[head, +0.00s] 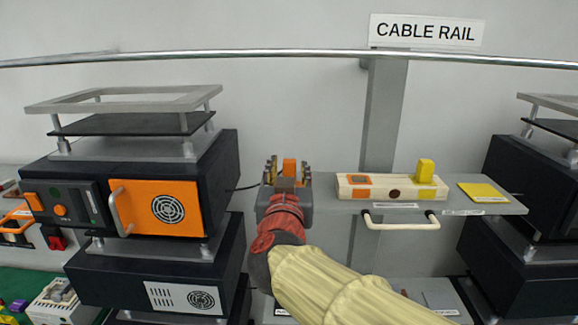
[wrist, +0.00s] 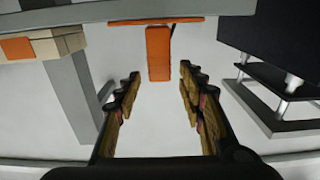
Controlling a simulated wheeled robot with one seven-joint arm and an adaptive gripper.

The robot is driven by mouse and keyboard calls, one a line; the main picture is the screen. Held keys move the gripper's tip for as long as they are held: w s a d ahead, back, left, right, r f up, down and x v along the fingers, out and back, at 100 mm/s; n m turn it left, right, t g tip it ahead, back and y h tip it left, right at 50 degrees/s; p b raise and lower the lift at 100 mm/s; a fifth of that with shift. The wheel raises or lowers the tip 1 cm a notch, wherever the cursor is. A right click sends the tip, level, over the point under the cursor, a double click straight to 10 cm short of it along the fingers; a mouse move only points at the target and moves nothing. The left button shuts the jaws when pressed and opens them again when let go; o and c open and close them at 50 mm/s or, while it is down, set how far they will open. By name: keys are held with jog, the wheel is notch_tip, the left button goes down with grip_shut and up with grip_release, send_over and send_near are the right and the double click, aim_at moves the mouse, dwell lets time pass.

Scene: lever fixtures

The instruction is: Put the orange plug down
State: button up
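The orange plug (head: 289,167) stands upright on the shelf, showing between my fingers in the head view. In the wrist view, whose picture is turned over, the orange plug (wrist: 158,52) stands on a flat orange pad (wrist: 180,20). My gripper (head: 288,175) is open at the shelf's left end. In the wrist view my gripper (wrist: 159,84) has its fingers spread on both sides, with clear gaps to the plug, which lies mostly beyond the fingertips. The pad is hidden by my gripper in the head view.
A wooden block (head: 388,187) with a yellow plug (head: 425,171) stands on the shelf to the right, beside a yellow pad (head: 483,192). A black device with an orange front (head: 165,207) stands left. A handle (head: 401,225) juts below the shelf edge.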

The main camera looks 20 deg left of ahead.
jog(key=v, duration=0.8)
jog(key=shift+s, duration=0.25)
jog(key=shift+d, duration=0.15)
jog(key=s+d+f+m+g+h, duration=0.1)
jog(key=s+d+f+g, duration=0.3)
jog(key=d, duration=0.7)
jog(key=s+d+f+g+h, duration=0.1)
jog(key=s+d+f+g, duration=0.3)
jog(key=s+d+f, duration=0.4)
jog(key=s+d+f+m+g+h, duration=0.1)
jog(key=s+d+f+g, duration=0.3)
jog(key=d+f, duration=0.9)
jog(key=s+d+h, duration=0.1)
jog(key=s+d, duration=0.1)
jog(key=shift+s+f+m, duration=0.3)
jog(key=shift+s+f, duration=0.05)
jog(key=shift+s, duration=0.05)
